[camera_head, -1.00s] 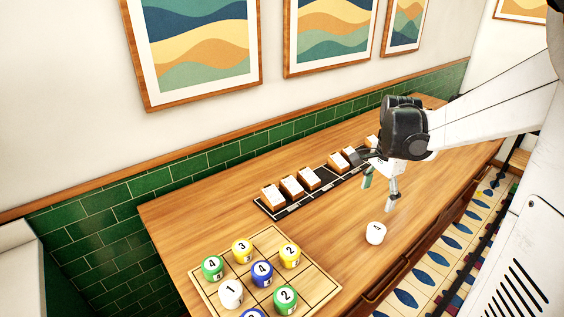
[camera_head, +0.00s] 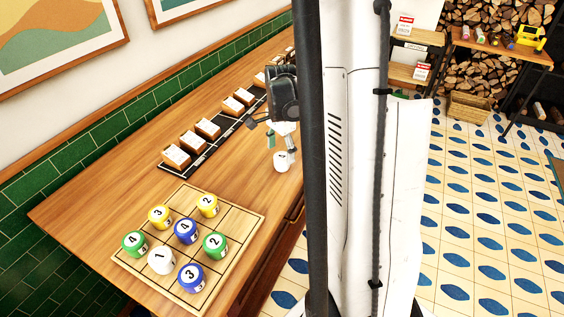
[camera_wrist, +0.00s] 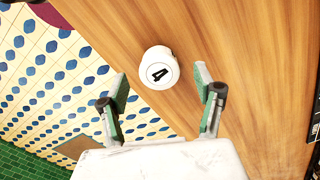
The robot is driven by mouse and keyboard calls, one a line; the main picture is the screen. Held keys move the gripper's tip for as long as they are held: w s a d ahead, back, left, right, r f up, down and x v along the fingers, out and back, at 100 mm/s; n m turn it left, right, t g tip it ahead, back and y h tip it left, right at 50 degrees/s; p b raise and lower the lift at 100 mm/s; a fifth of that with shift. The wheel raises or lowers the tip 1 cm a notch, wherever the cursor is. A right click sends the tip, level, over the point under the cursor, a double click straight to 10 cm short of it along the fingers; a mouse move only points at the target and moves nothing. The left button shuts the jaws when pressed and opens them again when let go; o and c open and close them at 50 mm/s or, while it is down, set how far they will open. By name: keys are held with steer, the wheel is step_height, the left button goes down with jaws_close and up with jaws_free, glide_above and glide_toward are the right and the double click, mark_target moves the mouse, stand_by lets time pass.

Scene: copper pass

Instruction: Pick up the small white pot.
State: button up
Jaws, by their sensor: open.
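The small white pot (camera_head: 281,164) stands on the wooden table near its front edge, apart from the numbered board. It also shows in the wrist view (camera_wrist: 158,68), with a black 4 on its top. My gripper (camera_head: 281,134) hangs close above the pot in the head view. In the wrist view my gripper (camera_wrist: 160,90) is open, its two green-padded fingers apart. The pot lies between and a little beyond the fingertips, touching neither as far as I can see.
A wooden grid board (camera_head: 235,228) at the near end holds several numbered pots, including a white one marked 1 (camera_head: 161,260). A black strip with card boxes (camera_head: 207,128) runs along the wall side. Bare wood surrounds the small white pot.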

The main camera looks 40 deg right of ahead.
mark_target(282, 156)
steer(key=shift+s+d+f, duration=0.1)
steer(key=shift+f, duration=1.25)
steer(key=shift+d+f, duration=0.1)
steer(key=shift+f, duration=1.2)
steer(key=c, duration=1.4)
steer(key=shift+o, duration=0.2)
steer(key=shift+r, duration=0.15)
